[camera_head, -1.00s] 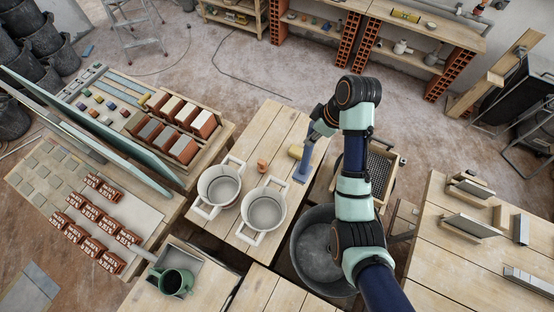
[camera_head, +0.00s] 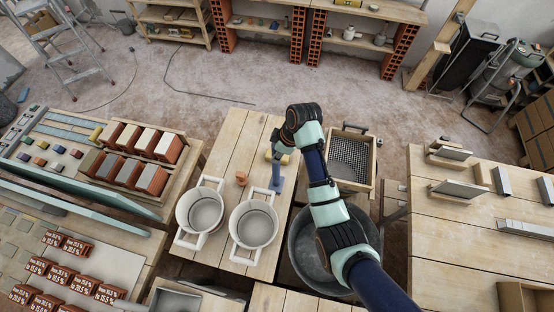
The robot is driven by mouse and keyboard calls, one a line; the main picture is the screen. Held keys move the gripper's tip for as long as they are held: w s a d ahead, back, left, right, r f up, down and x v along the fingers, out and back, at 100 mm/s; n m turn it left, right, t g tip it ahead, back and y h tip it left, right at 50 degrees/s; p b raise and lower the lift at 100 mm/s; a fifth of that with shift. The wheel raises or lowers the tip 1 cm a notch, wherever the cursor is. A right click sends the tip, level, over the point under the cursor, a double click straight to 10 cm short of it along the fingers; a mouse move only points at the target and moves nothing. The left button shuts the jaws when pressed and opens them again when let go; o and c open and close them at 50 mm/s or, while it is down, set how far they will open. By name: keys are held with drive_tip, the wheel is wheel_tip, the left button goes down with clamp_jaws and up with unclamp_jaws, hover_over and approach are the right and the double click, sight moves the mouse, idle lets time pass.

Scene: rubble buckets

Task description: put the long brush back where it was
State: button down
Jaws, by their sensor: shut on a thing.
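A blue upright piece (camera_head: 276,180) is just below the jaws, over or on the table. I cannot tell whether it touches the held thing.
A large grey tub (camera_head: 301,262) and a mesh-bottomed crate (camera_head: 372,160) are to the right. The planks (camera_head: 235,140) behind are clear.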

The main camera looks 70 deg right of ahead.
drive_tip(key=shift+f, duration=2.5)
drive_tip(key=c, duration=0.8)
unclamp_jaws()
drive_tip(key=shift+c, duration=0.2)
drive_tip(key=v, duration=1.2)
drive_tip(key=shift+r, duration=0.15)
